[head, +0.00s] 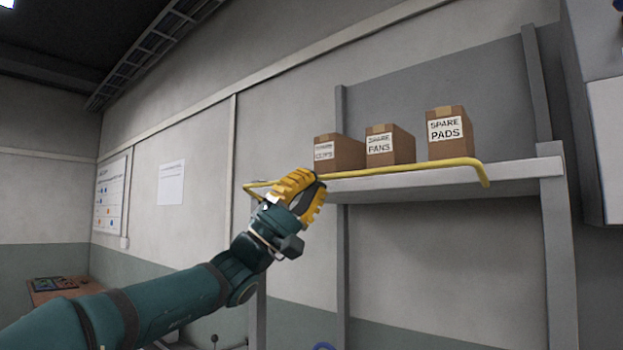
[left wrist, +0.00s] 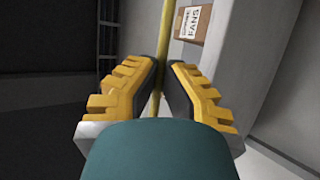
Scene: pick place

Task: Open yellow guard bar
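The yellow guard bar (head: 410,168) runs along the front edge of the shelf in the head view, with a bent end at the right and another at the left. My left gripper (head: 320,181) is at the bar, left of its middle. In the left wrist view the bar (left wrist: 170,30) passes between the two yellow-backed fingers (left wrist: 162,65), which are close on either side of it and look shut on it. The fingers hide a short piece of the bar. My right gripper is not in view.
Three cardboard boxes stand on the shelf (head: 520,172) behind the bar: spare pads (head: 449,133), spare fans (head: 389,145) and a box (head: 339,152) with a hard-to-read label. Grey posts (head: 558,260) hold the shelf. A grey cabinet (head: 600,120) is at the right.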

